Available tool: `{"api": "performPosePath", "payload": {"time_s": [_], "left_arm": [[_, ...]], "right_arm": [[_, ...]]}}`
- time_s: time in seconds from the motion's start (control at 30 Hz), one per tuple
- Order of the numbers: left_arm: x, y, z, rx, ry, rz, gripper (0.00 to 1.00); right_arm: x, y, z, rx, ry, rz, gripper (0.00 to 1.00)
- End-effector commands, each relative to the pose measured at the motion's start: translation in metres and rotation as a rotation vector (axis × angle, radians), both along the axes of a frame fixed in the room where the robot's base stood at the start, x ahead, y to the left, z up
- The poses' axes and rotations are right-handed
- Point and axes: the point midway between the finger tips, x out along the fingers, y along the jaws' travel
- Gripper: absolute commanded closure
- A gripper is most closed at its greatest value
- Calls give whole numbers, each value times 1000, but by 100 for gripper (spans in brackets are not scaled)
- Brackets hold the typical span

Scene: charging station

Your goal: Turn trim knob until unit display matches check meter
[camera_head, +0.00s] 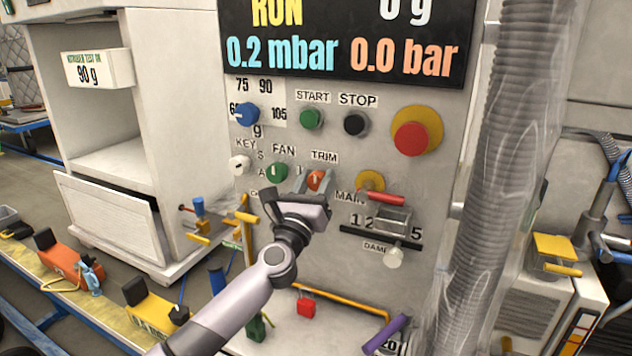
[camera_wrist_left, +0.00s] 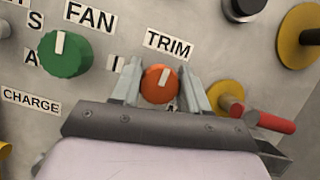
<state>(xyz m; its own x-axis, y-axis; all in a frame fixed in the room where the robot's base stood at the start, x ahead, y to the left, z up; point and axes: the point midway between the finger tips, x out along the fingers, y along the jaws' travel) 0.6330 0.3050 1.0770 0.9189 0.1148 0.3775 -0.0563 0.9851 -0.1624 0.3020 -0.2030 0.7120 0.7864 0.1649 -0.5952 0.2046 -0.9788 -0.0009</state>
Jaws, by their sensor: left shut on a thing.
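The orange trim knob (camera_head: 317,180) sits under the TRIM label on the grey panel; it also shows in the left wrist view (camera_wrist_left: 158,84), its white mark pointing up and slightly right. My left gripper (camera_head: 316,184) is shut on the knob, with one finger on each side; the fingers also show in the left wrist view (camera_wrist_left: 160,88). The unit display (camera_head: 345,40) above reads RUN, 0.2 mbar, 0.0 bar and a grams value partly cut off at the top. My right gripper is not in view.
The green fan knob (camera_head: 277,173) is close left of the gripper. A red-handled main switch (camera_head: 385,197) is close right. START (camera_head: 311,118), STOP (camera_head: 355,123) and a red emergency button (camera_head: 412,138) sit above. A ribbed grey hose (camera_head: 490,180) hangs at right.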

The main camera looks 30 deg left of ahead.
Motion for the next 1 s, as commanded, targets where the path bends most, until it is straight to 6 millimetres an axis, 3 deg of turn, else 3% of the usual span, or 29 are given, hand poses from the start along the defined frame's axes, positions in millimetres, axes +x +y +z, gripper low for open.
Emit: {"api": "performPosePath", "payload": {"time_s": [0.27,1.0], "left_arm": [[0,0,0,161,10,0,86],[0,-1,0,857,51,0,86]], "right_arm": [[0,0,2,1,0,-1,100],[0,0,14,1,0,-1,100]]}}
